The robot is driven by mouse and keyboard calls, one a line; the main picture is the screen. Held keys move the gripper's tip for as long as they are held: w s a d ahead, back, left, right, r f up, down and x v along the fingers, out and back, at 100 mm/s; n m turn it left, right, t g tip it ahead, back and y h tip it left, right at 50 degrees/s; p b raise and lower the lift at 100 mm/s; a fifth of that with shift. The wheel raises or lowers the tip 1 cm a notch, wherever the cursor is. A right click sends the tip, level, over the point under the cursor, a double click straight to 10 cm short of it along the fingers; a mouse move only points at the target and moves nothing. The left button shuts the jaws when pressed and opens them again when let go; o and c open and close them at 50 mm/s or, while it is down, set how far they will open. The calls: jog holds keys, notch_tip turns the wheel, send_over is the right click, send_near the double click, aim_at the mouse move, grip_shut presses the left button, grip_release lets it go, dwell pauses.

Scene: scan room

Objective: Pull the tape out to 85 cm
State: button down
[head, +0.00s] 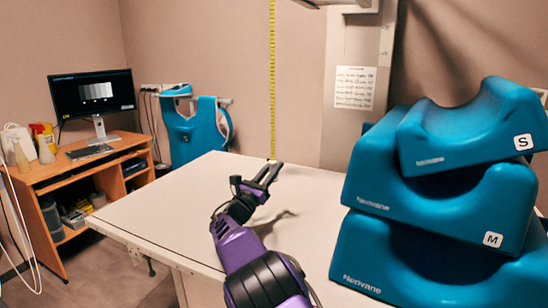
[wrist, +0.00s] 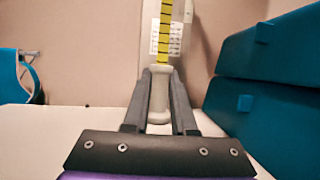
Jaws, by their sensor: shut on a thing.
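The yellow tape (head: 272,75) with dark marks hangs straight down from beyond the top edge of the head view to my gripper (head: 270,168). Its numbers are too small to read. In the wrist view the tape (wrist: 164,38) runs upward from a pale grey spool-shaped handle (wrist: 159,97). My gripper's two fingers (wrist: 160,100) are shut on this handle, one on each side. The handle is mostly hidden by my fingers in the head view. The tape's case is out of view.
A white table (head: 170,215) lies below my gripper, its left part bare. Stacked blue cushions (head: 400,190) stand close on the right. A pale column with a printed sheet (head: 355,88) rises behind. A desk with a monitor (head: 95,92) and a blue apron (head: 195,135) are at the left.

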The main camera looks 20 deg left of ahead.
jog(key=shift+f, duration=0.9)
jog(key=c, duration=0.7)
grip_release()
jog(key=shift+r, duration=0.1)
jog(key=shift+v, duration=3.75)
